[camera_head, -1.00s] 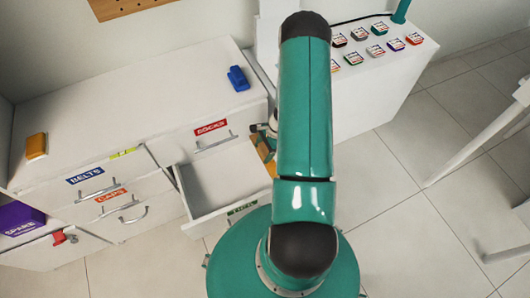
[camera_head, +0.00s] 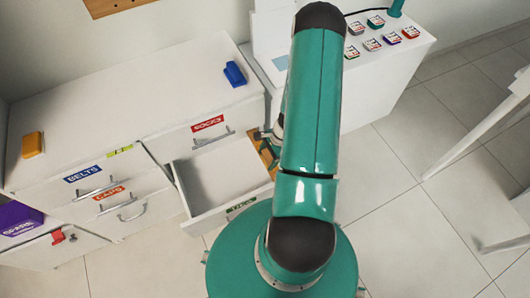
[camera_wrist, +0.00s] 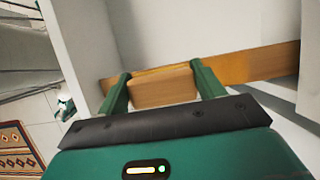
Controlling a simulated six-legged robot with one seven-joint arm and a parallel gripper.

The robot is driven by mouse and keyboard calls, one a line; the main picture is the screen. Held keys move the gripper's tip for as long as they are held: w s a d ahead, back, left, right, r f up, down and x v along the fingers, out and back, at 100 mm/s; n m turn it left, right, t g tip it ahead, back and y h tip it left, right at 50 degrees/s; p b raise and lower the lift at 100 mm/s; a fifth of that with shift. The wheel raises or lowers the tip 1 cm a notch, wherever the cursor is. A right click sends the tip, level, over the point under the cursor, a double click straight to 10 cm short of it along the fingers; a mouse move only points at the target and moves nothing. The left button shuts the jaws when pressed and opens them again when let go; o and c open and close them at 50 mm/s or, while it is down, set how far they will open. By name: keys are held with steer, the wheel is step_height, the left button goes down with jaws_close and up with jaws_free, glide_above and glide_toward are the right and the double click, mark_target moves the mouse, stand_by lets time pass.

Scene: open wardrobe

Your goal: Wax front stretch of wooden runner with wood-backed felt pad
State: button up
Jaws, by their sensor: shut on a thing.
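The wooden runner (camera_wrist: 255,65) crosses the wrist view as a long orange-brown strip along a white panel. The wood-backed pad (camera_wrist: 164,87) is a lighter wooden block between the green fingers of my gripper (camera_wrist: 163,90), which is shut on it. The pad overlaps the runner in this view; its felt face is hidden, and I cannot tell whether it touches. In the head view the runner (camera_head: 264,150) shows as a short brown strip beside the open drawer (camera_head: 215,172). My arm hides most of my gripper there.
A purple box (camera_head: 18,222) sits at lower left. Several labelled tins (camera_head: 372,44) stand on the white side unit. The floor at right is open, beside a white table leg (camera_head: 470,135).

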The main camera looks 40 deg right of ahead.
steer(key=shift+s+a, duration=0.35)
steer(key=shift+s, duration=0.75)
steer(key=shift+s+a, duration=0.3)
steer(key=shift+s, duration=0.85)
steer(key=shift+s+a, duration=0.35)
steer(key=shift+s, duration=0.75)
step_height(320, 180, up, 7)
steer(key=shift+f, duration=0.15)
steer(key=shift+w+d+f, duration=0.1)
steer(key=shift+w+f, duration=0.1)
steer(key=shift+f, duration=1.15)
steer(key=shift+w+d+f, duration=0.1)
steer(key=shift+w+f, duration=0.05)
steer(key=shift+f, duration=1.15)
